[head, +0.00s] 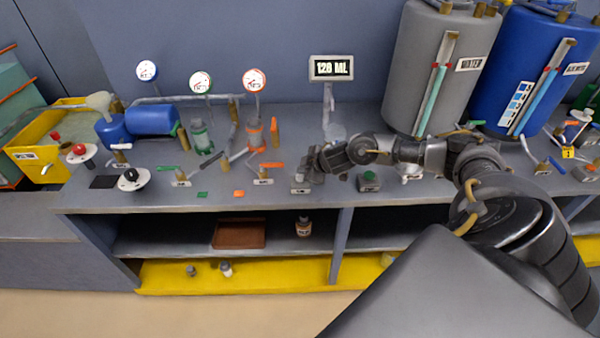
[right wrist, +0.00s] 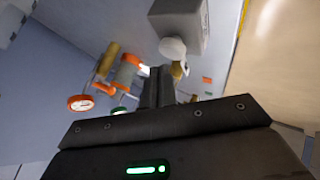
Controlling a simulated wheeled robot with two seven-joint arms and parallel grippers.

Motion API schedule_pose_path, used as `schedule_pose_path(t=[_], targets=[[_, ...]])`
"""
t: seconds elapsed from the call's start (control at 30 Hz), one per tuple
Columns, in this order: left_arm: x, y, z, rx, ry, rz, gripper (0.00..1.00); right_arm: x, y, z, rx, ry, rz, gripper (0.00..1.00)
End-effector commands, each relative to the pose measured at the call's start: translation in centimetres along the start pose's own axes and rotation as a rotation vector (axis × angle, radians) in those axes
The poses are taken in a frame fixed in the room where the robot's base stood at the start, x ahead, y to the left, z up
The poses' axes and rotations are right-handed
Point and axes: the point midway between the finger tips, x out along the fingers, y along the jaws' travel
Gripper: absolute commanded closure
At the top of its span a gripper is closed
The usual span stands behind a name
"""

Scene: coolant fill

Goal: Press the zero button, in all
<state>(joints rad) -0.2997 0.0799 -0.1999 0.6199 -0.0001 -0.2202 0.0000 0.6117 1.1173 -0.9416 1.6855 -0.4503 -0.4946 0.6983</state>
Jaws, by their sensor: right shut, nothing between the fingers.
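My right gripper (head: 308,170) reaches in from the right, over the front part of the bench top. Its fingers (right wrist: 158,86) are shut and empty in the right wrist view. A small grey box with a pale label (head: 300,189) sits directly below and beside the fingertips. The gripper partly covers it, and I cannot read the label or tell whether they touch. A grey box with a green button (head: 369,178) stands to the right of the gripper, below my forearm. The lit display (head: 331,68) on a post reads 129 ML. My left gripper is not in view.
A grey WATER tank (head: 428,75) and a blue tank (head: 510,85) stand at the back right. Valves with orange handles (head: 272,165) and green handles (head: 165,168) lie left of the gripper. Round gauges (head: 254,80) stand behind. A lower shelf (head: 170,240) holds a brown tray (head: 238,246).

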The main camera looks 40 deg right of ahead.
Motion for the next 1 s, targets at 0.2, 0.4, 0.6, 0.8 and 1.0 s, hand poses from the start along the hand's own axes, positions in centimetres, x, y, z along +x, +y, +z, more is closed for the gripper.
schedule_pose_path(t=[0.2, 0.4, 0.6, 0.8, 1.0], targets=[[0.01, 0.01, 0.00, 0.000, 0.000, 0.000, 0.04, 0.01, -0.02, 0.03, 0.000, 0.000, 0.000, 1.00], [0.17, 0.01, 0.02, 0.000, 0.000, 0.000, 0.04, 0.37, -0.33, 0.31, 0.000, -0.001, -0.001, 1.00], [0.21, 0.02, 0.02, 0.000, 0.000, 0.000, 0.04, 0.56, -0.45, 0.49, 0.000, -0.001, 0.000, 1.00], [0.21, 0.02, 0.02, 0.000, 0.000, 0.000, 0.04, 0.56, -0.45, 0.46, 0.000, 0.000, 0.000, 1.00], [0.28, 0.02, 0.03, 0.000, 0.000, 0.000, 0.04, 0.64, -0.52, 0.51, 0.000, 0.000, 0.000, 1.00]])
